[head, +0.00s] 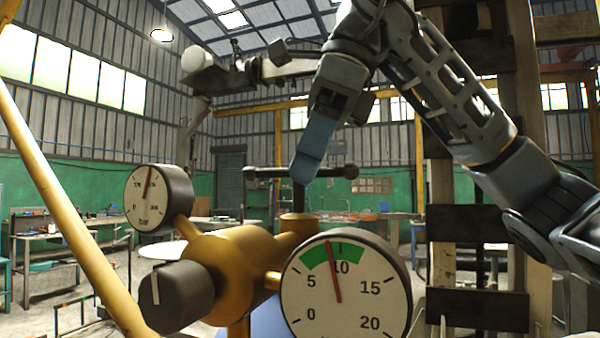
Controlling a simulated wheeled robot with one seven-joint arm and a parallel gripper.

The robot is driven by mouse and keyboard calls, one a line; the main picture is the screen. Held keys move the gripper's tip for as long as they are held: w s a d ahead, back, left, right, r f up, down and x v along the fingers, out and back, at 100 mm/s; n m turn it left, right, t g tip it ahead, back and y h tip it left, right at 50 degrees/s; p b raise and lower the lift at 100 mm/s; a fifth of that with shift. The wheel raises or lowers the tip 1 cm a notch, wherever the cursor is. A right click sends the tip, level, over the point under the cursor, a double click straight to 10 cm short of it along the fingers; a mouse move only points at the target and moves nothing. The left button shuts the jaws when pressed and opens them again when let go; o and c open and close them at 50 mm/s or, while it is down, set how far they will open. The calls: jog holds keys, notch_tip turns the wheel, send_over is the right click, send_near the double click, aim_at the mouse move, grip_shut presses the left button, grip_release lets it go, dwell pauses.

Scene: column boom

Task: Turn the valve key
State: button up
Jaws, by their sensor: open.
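The valve key (338,172) is a dark T-shaped handle with a level crossbar and round ends. Its stem stands upright on top of the brass valve body (232,262). My gripper (308,165) reaches down from above, with a blue finger overlapping the middle of the crossbar in the picture. Only one finger shows clearly; the other seems hidden behind it. The jaws are open. I cannot tell whether the finger touches the bar or is only in front of it.
A large gauge (345,290) with a green band stands in front, its needle within the band near 10. A smaller gauge (158,198) and a dark knob (180,297) sit at left. A yellow pole (62,205) slants across the left. Workbenches (70,240) stand far behind.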

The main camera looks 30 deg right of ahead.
aim_at(299, 192)
jog(key=shift+x, duration=1.3)
jog(key=shift+a, duration=0.1)
jog(key=shift+c, duration=0.4)
grip_shut()
